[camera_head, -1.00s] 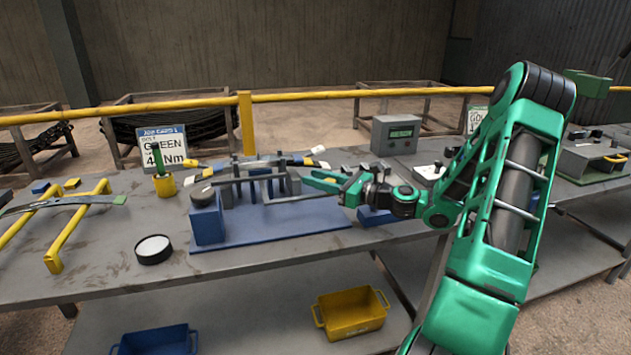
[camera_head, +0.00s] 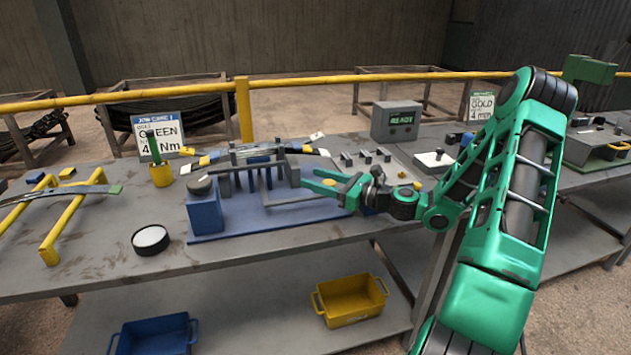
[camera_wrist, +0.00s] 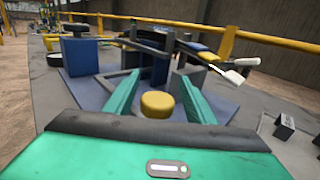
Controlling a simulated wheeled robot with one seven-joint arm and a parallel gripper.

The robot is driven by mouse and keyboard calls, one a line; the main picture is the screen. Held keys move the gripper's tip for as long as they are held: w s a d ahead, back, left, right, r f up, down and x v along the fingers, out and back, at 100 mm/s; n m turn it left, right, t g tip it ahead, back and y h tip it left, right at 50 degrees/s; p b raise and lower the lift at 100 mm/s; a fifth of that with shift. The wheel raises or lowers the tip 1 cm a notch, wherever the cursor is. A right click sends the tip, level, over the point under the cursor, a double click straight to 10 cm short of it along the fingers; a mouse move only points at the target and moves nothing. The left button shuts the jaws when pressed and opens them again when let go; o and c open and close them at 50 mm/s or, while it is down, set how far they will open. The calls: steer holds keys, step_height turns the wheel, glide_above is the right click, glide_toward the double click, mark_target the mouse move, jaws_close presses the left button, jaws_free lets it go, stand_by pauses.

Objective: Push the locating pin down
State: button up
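A yellow round knob (camera_wrist: 157,104), which may be the head of the locating pin, stands low in the wrist view. It also shows in the head view (camera_head: 329,182), at the right end of the blue fixture (camera_head: 205,212). My gripper (camera_head: 312,180) is open, its two green fingers spread either side of the knob. In the wrist view the fingers (camera_wrist: 157,90) reach past it toward the fixture, with gaps visible between knob and fingers. The knob's lower part and any shaft are hidden by my gripper. The fixture carries grey uprights and a dark strip (camera_head: 258,150).
A blue block with a dark knob (camera_head: 203,208) stands at the fixture's left end. A grey box with a green display (camera_head: 396,121) is behind right. A white-topped box (camera_head: 434,161) and small grey blocks (camera_head: 366,157) lie nearby.

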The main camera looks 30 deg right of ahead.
steer(key=v, duration=1)
steer(key=shift+s+d+f, duration=0.1)
steer(key=shift+s+d, duration=0.05)
steer(key=shift+s, duration=0.05)
